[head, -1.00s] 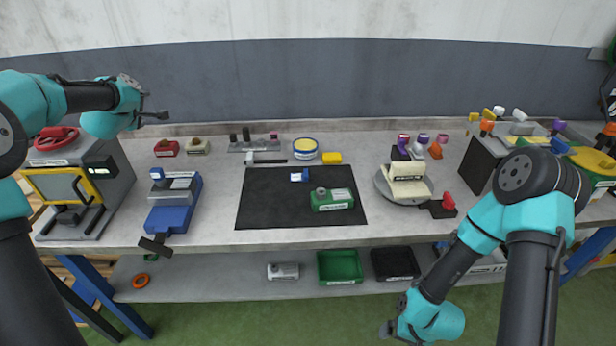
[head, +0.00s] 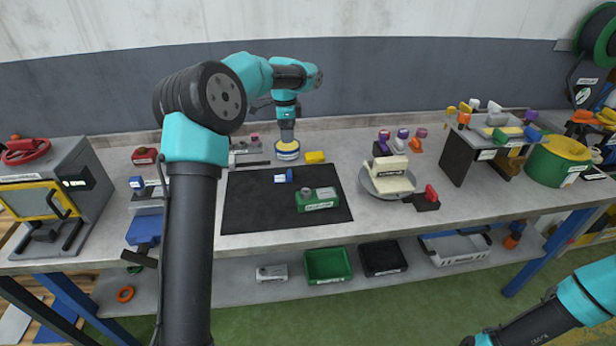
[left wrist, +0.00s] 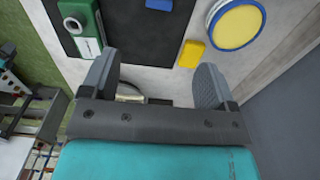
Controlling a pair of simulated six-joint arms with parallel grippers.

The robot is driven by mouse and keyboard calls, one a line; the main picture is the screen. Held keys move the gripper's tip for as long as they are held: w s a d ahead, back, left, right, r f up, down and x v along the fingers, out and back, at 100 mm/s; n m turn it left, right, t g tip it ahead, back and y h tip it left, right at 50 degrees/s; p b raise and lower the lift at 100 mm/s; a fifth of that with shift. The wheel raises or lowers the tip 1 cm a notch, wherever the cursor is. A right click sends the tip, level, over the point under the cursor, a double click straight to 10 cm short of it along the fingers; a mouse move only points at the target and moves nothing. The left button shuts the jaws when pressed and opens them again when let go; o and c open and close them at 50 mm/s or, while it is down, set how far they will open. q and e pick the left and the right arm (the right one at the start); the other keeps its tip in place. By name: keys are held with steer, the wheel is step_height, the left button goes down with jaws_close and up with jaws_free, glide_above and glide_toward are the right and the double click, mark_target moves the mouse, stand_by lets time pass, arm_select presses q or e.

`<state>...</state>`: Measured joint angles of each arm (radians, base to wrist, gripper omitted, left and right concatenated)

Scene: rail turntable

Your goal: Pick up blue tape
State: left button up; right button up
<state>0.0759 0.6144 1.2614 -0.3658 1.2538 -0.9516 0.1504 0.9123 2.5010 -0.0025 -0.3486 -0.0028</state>
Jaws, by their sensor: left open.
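A round roll (head: 287,156) with a blue rim, pale side and yellow top stands behind the black mat. It best matches the blue tape. It also shows in the left wrist view (left wrist: 237,24) at the top right, past the fingers. My left gripper (head: 287,136) hangs over the roll in the head view and hides part of its top. The left wrist view shows its two fingers (left wrist: 155,82) wide apart with nothing held between them. My right gripper is out of view; part of that arm is at the lower right.
A yellow block (head: 315,157) sits right of the roll. A small blue piece (head: 283,178) and a green box (head: 317,200) lie on the black mat (head: 255,213). A round plate with a cream object (head: 390,172) stands further right. The wall is close behind.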

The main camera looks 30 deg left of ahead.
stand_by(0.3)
arm_select(q)
glide_above(289, 173)
step_height(289, 173, down, 12)
steer(key=shift+s+f, duration=0.1)
steer(key=shift+s, duration=0.05)
stand_by(0.4)
steer(key=shift+f, duration=2.65)
steer(key=shift+c, duration=0.2)
steer(key=c, duration=1)
steer(key=shift+o, duration=0.2)
steer(key=shift+r, duration=0.1)
